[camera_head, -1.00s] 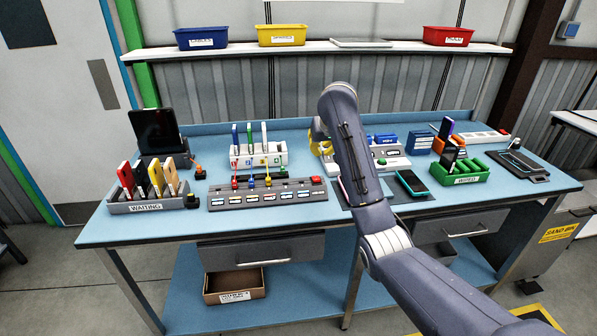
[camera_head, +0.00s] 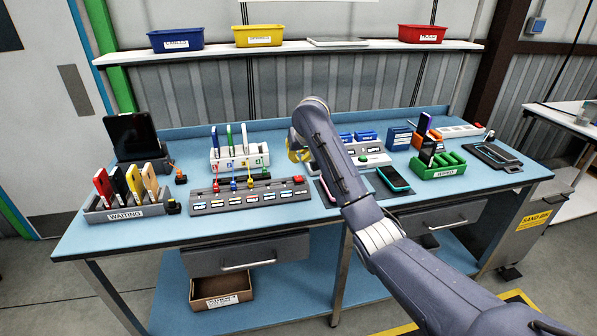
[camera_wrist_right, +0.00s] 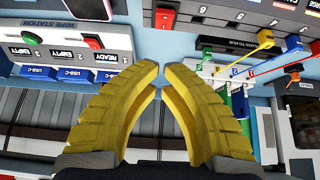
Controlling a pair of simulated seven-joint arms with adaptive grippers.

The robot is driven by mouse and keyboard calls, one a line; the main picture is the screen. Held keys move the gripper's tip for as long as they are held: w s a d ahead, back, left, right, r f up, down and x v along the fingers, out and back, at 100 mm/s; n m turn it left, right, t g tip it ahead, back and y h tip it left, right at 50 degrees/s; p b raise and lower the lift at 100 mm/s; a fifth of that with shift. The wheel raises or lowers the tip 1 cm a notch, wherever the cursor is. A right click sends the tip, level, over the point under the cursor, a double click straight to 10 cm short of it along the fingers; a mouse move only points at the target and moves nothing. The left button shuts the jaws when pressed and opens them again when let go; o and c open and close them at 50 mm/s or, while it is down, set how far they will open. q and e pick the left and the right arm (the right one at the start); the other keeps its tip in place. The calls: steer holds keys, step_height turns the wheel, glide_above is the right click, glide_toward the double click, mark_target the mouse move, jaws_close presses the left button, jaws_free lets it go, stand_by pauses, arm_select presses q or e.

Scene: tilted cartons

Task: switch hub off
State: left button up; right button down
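The hub (camera_head: 240,197) is a long dark grey box on the front of the bench, with a row of labelled ports and a red switch (camera_head: 298,180) at its right end. My right gripper (camera_head: 294,152) has yellow fingers and hangs behind and above the switch end of the hub. In the wrist view its fingertips (camera_wrist_right: 161,68) nearly meet, with nothing seen between them. My left gripper is not in view.
A white rack (camera_head: 240,158) with upright sticks stands behind the hub. The wipe station (camera_head: 375,160), with its own red button (camera_wrist_right: 92,41), is right of my gripper. A waiting rack (camera_head: 125,212) stands left. A phone (camera_head: 393,180) lies right of my forearm.

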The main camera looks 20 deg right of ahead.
glide_above(299, 178)
steer(key=f, duration=0.2)
steer(key=w+f, duration=0.1)
steer(key=f, duration=0.1)
steer(key=shift+f, duration=0.3)
steer(key=shift+s+f, duration=0.15)
steer(key=shift+f, duration=0.5)
steer(key=shift+s+f, duration=0.15)
steer(key=shift+f, duration=0.45)
steer(key=shift+f, duration=0.1)
steer(key=shift+s+f+t, duration=0.25)
steer(key=shift+f+t, duration=0.15)
steer(key=shift+t, duration=0.1)
steer(key=shift+s+f+t, duration=0.1)
steer(key=shift+s+t, duration=0.1)
steer(key=shift+t, duration=0.5)
steer(key=shift+w, duration=0.15)
